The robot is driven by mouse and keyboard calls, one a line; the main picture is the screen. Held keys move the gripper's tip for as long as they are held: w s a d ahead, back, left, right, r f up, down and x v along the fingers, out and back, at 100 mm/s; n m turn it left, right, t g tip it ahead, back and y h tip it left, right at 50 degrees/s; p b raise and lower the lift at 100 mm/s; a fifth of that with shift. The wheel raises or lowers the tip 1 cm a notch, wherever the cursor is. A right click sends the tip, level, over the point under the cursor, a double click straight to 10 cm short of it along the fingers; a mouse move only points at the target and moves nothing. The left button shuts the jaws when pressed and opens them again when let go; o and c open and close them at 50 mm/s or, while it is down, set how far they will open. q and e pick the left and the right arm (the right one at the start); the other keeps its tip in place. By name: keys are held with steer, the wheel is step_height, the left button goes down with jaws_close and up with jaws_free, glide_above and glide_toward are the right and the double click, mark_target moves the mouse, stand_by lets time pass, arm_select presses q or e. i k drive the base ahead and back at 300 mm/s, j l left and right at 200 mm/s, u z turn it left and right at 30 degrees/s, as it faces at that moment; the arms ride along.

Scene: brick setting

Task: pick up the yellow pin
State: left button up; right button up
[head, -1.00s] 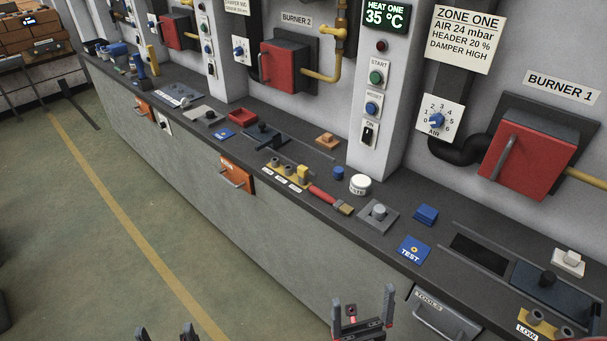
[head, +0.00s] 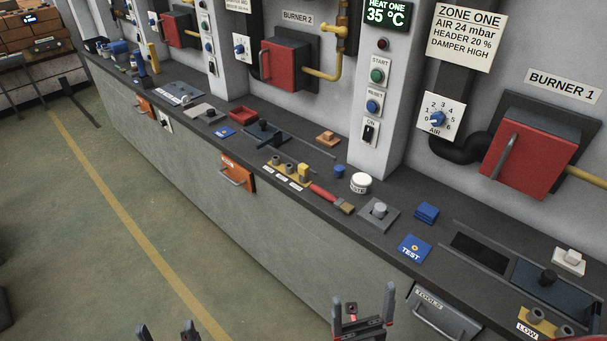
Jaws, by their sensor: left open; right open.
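The yellow pin (head: 303,172) stands upright at the right end of a yellow pin block (head: 275,166) on the dark counter. Grey round parts fill the rest of that block. My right gripper (head: 363,305) is open and empty in front of the counter, at the bottom of the head view, well below and right of the pin. My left gripper (head: 166,332) shows only its fingertips at the bottom edge, open and empty over the floor, far from the pin.
A red-handled brush (head: 330,197) lies right beside the pin block. A blue cylinder (head: 339,171) and a white round container (head: 361,183) stand behind it. An orange drawer (head: 237,173) and a TOOLS drawer (head: 440,315) are on the counter front.

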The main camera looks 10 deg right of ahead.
mark_target(302, 169)
steer(key=i+l+u, duration=0.35)
steer(key=l, duration=0.3)
steer(key=i+l+u, duration=0.2)
steer(key=i+l, duration=0.1)
steer(key=l, duration=0.1)
